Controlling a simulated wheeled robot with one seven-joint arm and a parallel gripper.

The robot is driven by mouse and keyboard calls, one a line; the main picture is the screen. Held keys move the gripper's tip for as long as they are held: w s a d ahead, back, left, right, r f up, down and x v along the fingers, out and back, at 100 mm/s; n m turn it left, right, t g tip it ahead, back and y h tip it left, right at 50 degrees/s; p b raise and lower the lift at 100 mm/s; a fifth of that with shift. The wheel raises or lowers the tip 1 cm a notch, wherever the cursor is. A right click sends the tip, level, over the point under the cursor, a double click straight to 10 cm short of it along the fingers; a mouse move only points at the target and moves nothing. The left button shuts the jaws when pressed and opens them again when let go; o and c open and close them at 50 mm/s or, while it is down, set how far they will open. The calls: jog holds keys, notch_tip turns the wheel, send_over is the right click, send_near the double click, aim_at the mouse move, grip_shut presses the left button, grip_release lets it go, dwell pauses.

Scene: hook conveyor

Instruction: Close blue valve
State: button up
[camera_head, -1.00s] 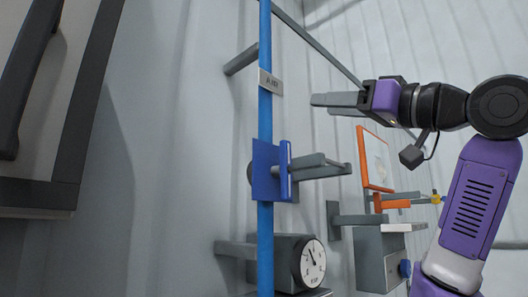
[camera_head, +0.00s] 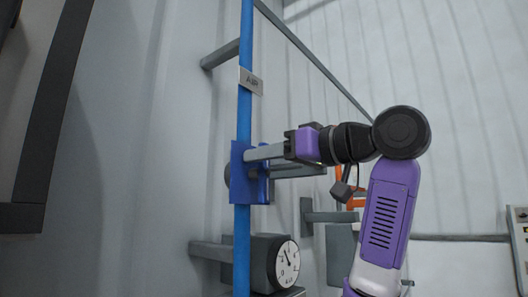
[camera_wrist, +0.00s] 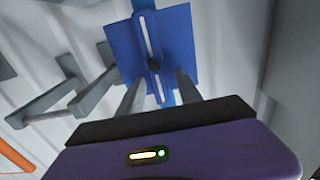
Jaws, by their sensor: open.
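The blue valve (camera_head: 240,190) is a blue plate on the upright blue pipe (camera_head: 243,115). In the wrist view the valve's plate (camera_wrist: 180,35) carries a narrow blue bar with a white stripe (camera_wrist: 148,35) and a dark pivot (camera_wrist: 154,63). The bar runs roughly along the pipe. My gripper (camera_wrist: 160,82) is open, its two fingers pointing at the plate on either side of the bar's lower end. In the head view my gripper (camera_head: 252,153) reaches the valve from the right and overlaps its upper part. I cannot tell whether the fingers touch it.
A round gauge (camera_head: 286,263) sits below the valve, to the right of the pipe. An "AIR" label (camera_head: 251,81) is on the pipe above. Grey brackets (camera_head: 220,54) stick out near the pipe. An orange-framed item (camera_head: 350,200) is partly behind my arm.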

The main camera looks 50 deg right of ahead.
jog(key=shift+w, duration=0.3)
grip_shut()
